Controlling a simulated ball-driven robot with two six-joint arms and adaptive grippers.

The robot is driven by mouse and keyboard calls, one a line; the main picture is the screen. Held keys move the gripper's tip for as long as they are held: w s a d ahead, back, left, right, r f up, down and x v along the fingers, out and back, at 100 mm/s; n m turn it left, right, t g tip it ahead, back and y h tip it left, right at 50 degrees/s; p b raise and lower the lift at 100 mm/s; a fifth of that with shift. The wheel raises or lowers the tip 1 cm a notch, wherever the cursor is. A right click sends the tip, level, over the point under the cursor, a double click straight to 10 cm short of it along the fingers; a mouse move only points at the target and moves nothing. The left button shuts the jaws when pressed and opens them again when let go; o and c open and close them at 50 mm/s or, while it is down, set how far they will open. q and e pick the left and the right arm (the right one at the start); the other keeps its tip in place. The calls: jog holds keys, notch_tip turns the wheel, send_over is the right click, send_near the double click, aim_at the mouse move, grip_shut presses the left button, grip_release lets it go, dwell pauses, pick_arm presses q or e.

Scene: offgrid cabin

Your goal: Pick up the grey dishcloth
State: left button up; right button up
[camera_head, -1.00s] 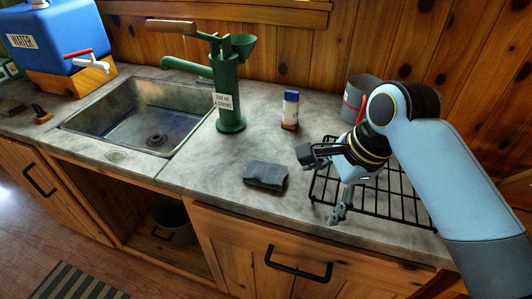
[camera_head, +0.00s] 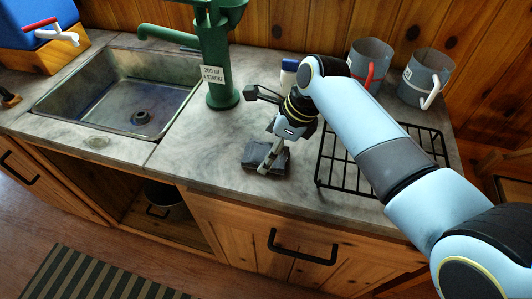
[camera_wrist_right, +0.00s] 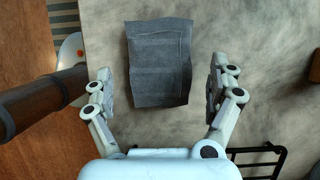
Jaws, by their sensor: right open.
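The grey dishcloth (camera_head: 252,158) lies folded on the countertop, near its front edge and left of the black rack. In the right wrist view the dishcloth (camera_wrist_right: 159,62) is whole in sight, just ahead of and between the fingers. My right gripper (camera_head: 262,133) hangs over the dishcloth in the head view and hides part of it. In the right wrist view my right gripper (camera_wrist_right: 161,90) is open and empty, one finger on each side of the cloth with a gap to both. My left gripper is not in view.
A black wire rack (camera_head: 340,160) lies right of the dishcloth. A green hand pump (camera_head: 218,70) and a sink (camera_head: 110,105) are to the left. Two grey mugs (camera_head: 369,62) (camera_head: 424,80) stand at the back. A blue-capped bottle (camera_head: 288,76) is partly behind my arm.

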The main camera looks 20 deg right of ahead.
jog(key=shift+w+a+f, duration=0.15)
jog(key=shift+a+f, duration=0.05)
jog(key=shift+f, duration=0.35)
jog(key=shift+w+a+f, duration=0.1)
jog(key=shift+f, duration=0.4)
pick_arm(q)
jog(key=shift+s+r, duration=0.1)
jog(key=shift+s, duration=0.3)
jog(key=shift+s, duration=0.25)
pick_arm(e)
jog(key=c, duration=1.1)
